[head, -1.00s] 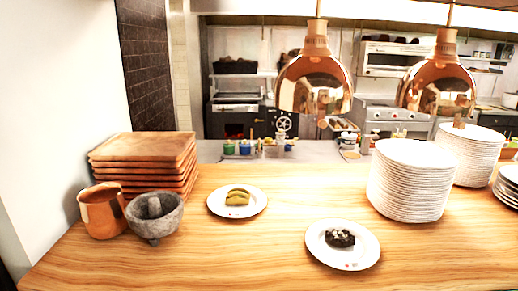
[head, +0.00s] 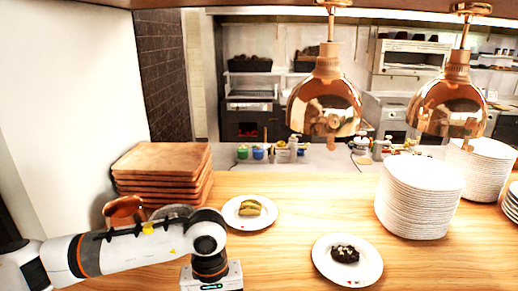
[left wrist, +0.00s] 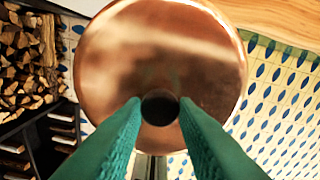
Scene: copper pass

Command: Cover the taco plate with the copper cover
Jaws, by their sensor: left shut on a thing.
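The taco plate (head: 232,212), a white plate with a taco (head: 250,207) on it, rests uncovered on the wooden counter in the head view. The copper cover (left wrist: 190,55) is a round shiny dome, seen from above in the left wrist view. My left gripper (left wrist: 160,106), with green fingers, is shut on its dark knob. In the head view my left arm reaches in from the left, nearer than the taco plate; its fingers and the cover are below the picture. My right gripper is not in view.
A plate with dark food (head: 322,270) lies right of my left arm. Wooden boards (head: 160,165) are stacked at left, with a copper jug (head: 122,207) partly behind my arm. A tall white plate stack (head: 420,200) stands right. Two copper lamps (head: 325,105) hang above.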

